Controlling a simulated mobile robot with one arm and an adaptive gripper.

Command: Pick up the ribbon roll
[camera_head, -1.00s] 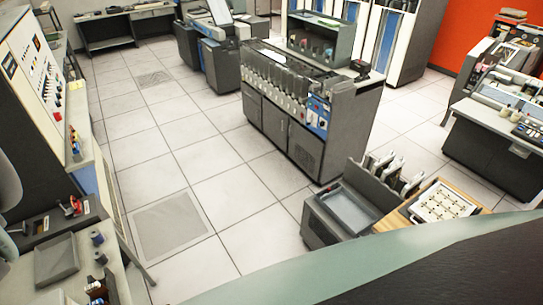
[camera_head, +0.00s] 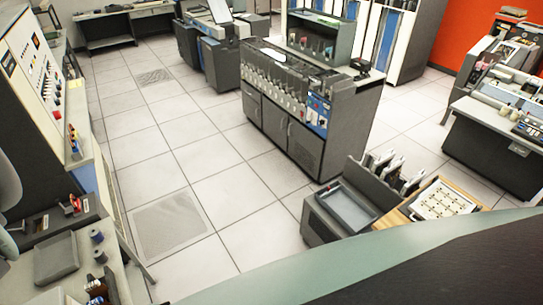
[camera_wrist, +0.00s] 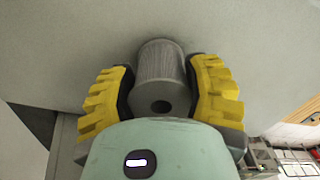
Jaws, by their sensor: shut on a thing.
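A grey cylindrical ribbon roll (camera_wrist: 161,75) with a ribbed side and a dark centre hole is between the two yellow fingers of my gripper (camera_wrist: 161,88) in the wrist view. The fingers are shut on its sides, and its holed end faces the camera. A plain grey surface lies behind the roll; I cannot tell whether the roll touches it. I cannot make out my gripper in the head view. Two small dark spools (camera_head: 98,246) stand on the left bench there; I cannot tell whether they match the held roll.
The left bench (camera_head: 88,272) carries a grey tray (camera_head: 57,259). A long grey card machine (camera_head: 290,105) stands mid-room. A low cabinet with a tray (camera_head: 348,209) and a wooden-edged board (camera_head: 440,200) are at lower right. The tiled floor (camera_head: 165,150) between is clear.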

